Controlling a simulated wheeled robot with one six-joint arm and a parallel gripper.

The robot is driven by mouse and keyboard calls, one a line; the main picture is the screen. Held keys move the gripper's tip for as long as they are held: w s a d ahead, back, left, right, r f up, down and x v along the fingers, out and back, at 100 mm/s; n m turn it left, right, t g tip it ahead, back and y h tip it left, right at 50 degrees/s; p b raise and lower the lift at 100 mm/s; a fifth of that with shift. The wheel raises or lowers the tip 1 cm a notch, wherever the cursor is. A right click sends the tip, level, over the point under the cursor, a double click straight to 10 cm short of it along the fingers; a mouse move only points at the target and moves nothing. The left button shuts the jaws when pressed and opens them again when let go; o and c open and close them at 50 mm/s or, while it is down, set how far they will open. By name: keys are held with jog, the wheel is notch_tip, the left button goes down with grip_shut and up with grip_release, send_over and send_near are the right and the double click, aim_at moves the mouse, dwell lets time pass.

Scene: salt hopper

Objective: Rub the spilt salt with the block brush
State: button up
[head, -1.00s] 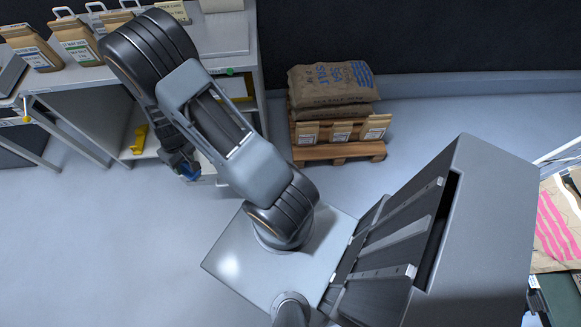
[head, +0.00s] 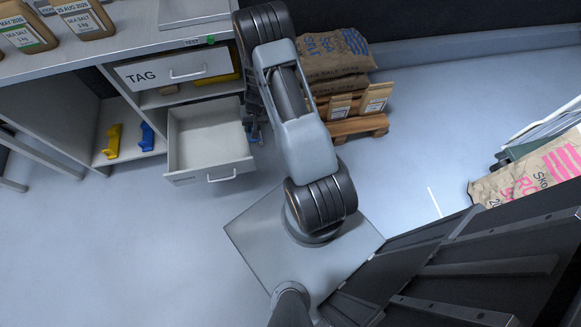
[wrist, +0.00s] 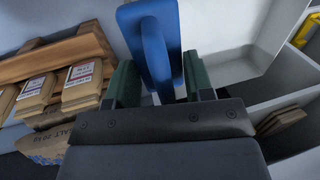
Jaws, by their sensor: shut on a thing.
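My gripper (wrist: 160,80) is shut on a blue tool (wrist: 153,42), held between its two green finger pads. It appears to be the block brush; no bristles can be made out. No spilt salt can be made out for certain in either view.
The open drawer (head: 210,150) looks empty. A yellow tool (head: 113,141) and another blue tool (head: 147,136) sit on the low shelf. A pallet (head: 356,127) with sacks and paper bags stands right of my gripper. A printed sack (head: 530,178) lies at right.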

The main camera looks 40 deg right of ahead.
jog(key=shift+s+d+f+m+t+h+b, duration=0.2)
jog(key=shift+s+d+f+m+b, duration=0.9)
jog(key=shift+d+f+b, duration=4.35)
jog(key=shift+s+a+f+m+t+h+b, duration=0.2)
jog(key=shift+s+a+f+m+b, duration=1.3)
jog(key=shift+f, duration=8.35)
jog(key=shift+w+d+f+m+h+b, duration=0.2)
jog(key=shift+d+f+m+b, duration=1.9)
jog(key=shift+f+b, duration=4.5)
jog(key=shift+s+d+f+n+p, duration=0.1)
jog(key=shift+d+f+n+p, duration=0.7)
jog(key=shift+f+p, duration=0.3)
jog(key=shift+f, duration=0.9)
jog(key=shift+s+a+r+p, duration=0.2)
jog(key=shift+s+p, duration=0.1)
jog(key=shift+p, duration=0.45)
jog(key=shift+s+a+r+p, duration=0.1)
jog(key=shift+s+a+p, duration=0.1)
jog(key=shift+s+p, duration=0.45)
jog(key=s+p, duration=0.1)
jog(key=p, duration=0.1)
jog(key=a+p, duration=0.1)
jog(key=p, duration=0.2)
jog(key=shift+s, duration=0.35)
